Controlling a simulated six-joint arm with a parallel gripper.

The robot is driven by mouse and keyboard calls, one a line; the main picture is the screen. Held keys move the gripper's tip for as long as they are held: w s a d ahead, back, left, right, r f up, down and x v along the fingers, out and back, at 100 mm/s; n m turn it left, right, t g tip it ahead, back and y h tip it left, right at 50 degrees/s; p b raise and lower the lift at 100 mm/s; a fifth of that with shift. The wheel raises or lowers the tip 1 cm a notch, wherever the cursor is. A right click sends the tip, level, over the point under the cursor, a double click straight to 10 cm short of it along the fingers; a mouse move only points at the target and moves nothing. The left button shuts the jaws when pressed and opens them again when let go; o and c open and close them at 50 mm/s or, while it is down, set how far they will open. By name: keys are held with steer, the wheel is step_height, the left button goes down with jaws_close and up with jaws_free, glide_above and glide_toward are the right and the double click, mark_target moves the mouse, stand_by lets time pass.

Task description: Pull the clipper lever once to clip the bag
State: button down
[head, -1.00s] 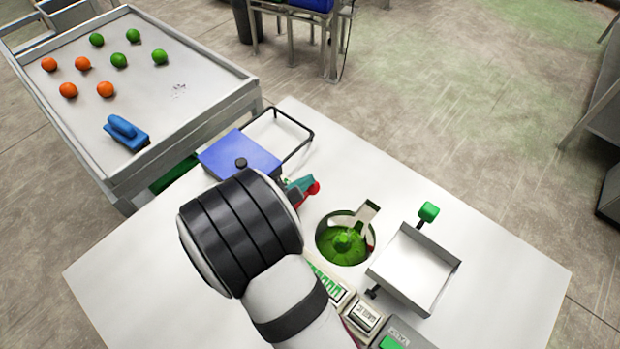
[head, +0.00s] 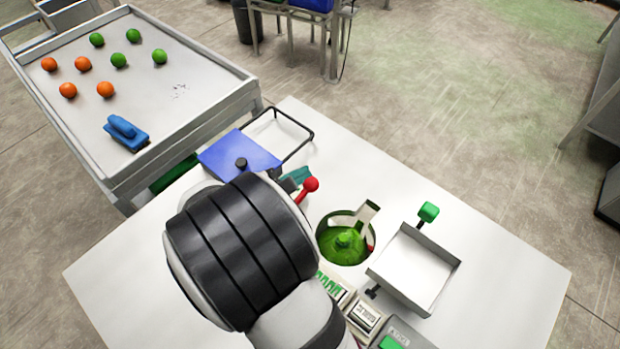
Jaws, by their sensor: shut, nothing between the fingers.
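The clipper is partly hidden behind my arm. Its teal body (head: 298,177) shows, with a lever ending in a red ball knob (head: 311,184) that sticks out to the right. My gripper (head: 289,186) is mostly hidden by my own black-banded arm. Only a dark part shows, close to the left of the lever, and it is shut with nothing in it. I cannot tell whether it touches the lever. A green net bag (head: 343,246) sits in the round opening of the white table, with a pale chute piece (head: 367,214) at its rim.
A metal tray (head: 414,268) with a green knob (head: 428,211) stands right of the opening. A blue plate (head: 240,157) and a black wire frame (head: 300,150) are behind the clipper. A scale (head: 402,337) is in front. A cart (head: 190,100) with oranges and green fruit stands back left.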

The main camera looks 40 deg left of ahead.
steer(key=r, duration=0.1)
steer(key=s+r, duration=0.1)
steer(key=r, duration=0.1)
steer(key=shift+r, duration=0.3)
stand_by(0.5)
steer(key=w+d+r+m+g+h, duration=0.1)
steer(key=d+r+m+g+h, duration=0.1)
steer(key=d+m, duration=0.5)
steer(key=w+d+r+m+g+h, duration=0.1)
steer(key=w+d+m+g+h, duration=0.15)
steer(key=d, duration=0.85)
steer(key=w+d+r+m+g+h, duration=0.1)
steer(key=d+r+m+g+h, duration=0.15)
steer(key=d+m, duration=0.45)
steer(key=s+d+m+g+y, duration=0.2)
steer(key=s+d+m+g, duration=0.4)
steer(key=s+d+m, duration=0.45)
steer(key=s+m+y, duration=0.5)
steer(key=s+m, duration=0.1)
steer(key=shift+s+m+y, duration=0.15)
steer(key=shift+m+y, duration=0.25)
